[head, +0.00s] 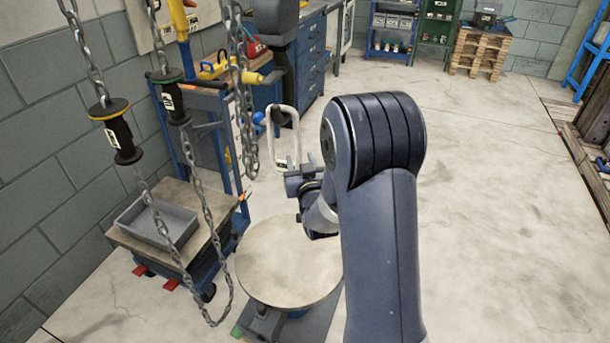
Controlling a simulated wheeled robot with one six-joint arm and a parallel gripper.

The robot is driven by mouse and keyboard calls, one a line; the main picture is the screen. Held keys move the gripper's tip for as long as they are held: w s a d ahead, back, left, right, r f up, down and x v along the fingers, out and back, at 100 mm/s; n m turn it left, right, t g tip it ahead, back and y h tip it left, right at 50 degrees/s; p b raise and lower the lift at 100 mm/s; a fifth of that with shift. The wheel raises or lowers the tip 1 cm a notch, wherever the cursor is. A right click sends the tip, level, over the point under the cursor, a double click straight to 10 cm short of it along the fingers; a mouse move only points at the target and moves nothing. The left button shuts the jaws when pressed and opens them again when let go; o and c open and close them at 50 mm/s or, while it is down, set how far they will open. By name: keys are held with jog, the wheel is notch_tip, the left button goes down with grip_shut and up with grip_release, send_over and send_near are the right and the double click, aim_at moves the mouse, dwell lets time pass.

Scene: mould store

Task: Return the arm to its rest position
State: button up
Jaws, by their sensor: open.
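My gripper (298,178) is near the middle of the head view, partly hidden behind my own large dark arm link. It hangs above the far edge of a round pale tabletop (280,265). Its fingers are small and partly covered, and I see nothing clearly held between them. A white loop-shaped handle (284,125) shows just behind and above the gripper; I cannot tell whether they touch.
Hanging chains with black and yellow grips (118,132) are at the left. Behind them, a blue-framed cart (205,130) and a low trolley with a grey tray (172,228) stand by the wall. A pallet stack (478,55) is far back. The floor (490,220) at right is clear.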

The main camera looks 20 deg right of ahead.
aim_at(297, 148)
jog(key=s, duration=0.6)
jog(key=shift+a+b, duration=0.1)
jog(key=shift+b, duration=0.25)
jog(key=shift+w, duration=0.1)
jog(key=w+p, duration=0.1)
jog(key=w, duration=0.9)
jog(key=shift+w+d+p, duration=0.2)
jog(key=shift+w+p, duration=0.1)
jog(key=shift+p, duration=0.1)
jog(key=shift+w+r+p, duration=0.15)
jog(key=shift+r+p, duration=0.6)
jog(key=shift+p, duration=0.05)
jog(key=shift+f, duration=0.1)
